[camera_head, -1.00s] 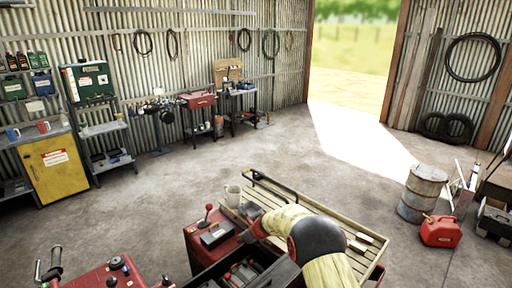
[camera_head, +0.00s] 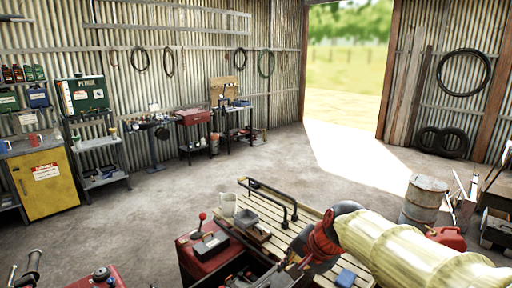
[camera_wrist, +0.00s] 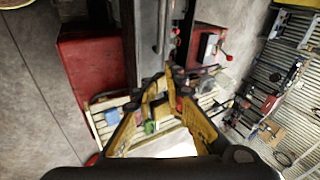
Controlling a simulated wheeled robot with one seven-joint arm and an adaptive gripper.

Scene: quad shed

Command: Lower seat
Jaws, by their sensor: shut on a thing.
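The red quad shows at the bottom of the head view, with a red body part (camera_head: 205,262) and an open dark bay beside it. My gripper (camera_head: 298,262) is low over the quad, in front of the slatted rack (camera_head: 318,220). In the wrist view my gripper (camera_wrist: 165,88) has its yellow fingers drawn together at the near end of a long dark panel (camera_wrist: 143,35), which looks like the seat. The fingers are shut on its edge, though the contact is partly hidden. My arm hides part of the rack, and the seat's full tilt cannot be told.
A drum (camera_head: 424,198) and red fuel can (camera_head: 448,238) stand right. Floor beyond is clear.

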